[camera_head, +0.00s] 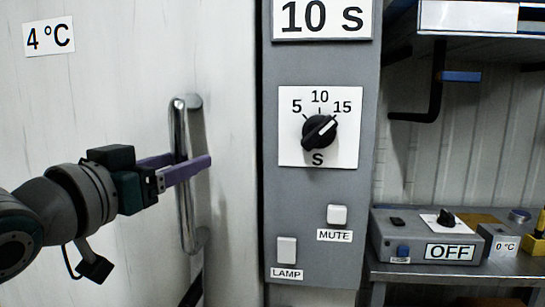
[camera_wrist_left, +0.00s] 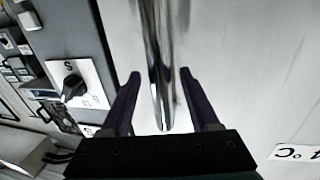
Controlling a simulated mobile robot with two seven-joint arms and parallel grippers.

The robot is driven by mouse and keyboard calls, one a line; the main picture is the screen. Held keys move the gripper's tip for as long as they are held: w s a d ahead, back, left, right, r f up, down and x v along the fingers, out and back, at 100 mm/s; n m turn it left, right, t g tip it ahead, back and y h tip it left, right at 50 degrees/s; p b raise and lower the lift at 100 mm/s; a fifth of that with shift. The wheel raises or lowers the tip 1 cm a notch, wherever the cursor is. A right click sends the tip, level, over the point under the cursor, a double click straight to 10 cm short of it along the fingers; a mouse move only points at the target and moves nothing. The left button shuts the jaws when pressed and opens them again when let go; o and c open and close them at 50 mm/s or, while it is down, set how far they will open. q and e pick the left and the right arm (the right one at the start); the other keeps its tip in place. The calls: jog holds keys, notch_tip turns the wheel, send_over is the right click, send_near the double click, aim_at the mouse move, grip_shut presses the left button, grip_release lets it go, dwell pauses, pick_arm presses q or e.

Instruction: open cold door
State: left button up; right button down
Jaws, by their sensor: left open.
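The cold door (camera_head: 90,140) is a pale, scuffed panel filling the left of the head view, with a "4 °C" label (camera_head: 48,37). Its handle (camera_head: 182,222) is a vertical chrome bar near the door's right edge. My left gripper (camera_head: 185,166) reaches in from the left at the handle, with purple fingers on either side of the bar. In the left wrist view the handle (camera_wrist_left: 156,60) runs down between the two open fingers (camera_wrist_left: 158,100), with gaps visible on both sides. The door looks shut. My right gripper does not show.
A grey control panel (camera_head: 275,200) stands right of the door, with a rotary knob (camera_head: 319,132), a "MUTE" button (camera_head: 337,214) and a "LAMP" button (camera_head: 286,250). Farther right, a bench (camera_head: 455,270) carries a grey box marked "OFF" (camera_head: 425,238), below a shelf (camera_head: 470,45).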

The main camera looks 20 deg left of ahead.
pick_arm(q)
jog(key=shift+w, duration=0.4)
jog(key=shift+c, duration=0.2)
grip_shut()
dwell(1.0)
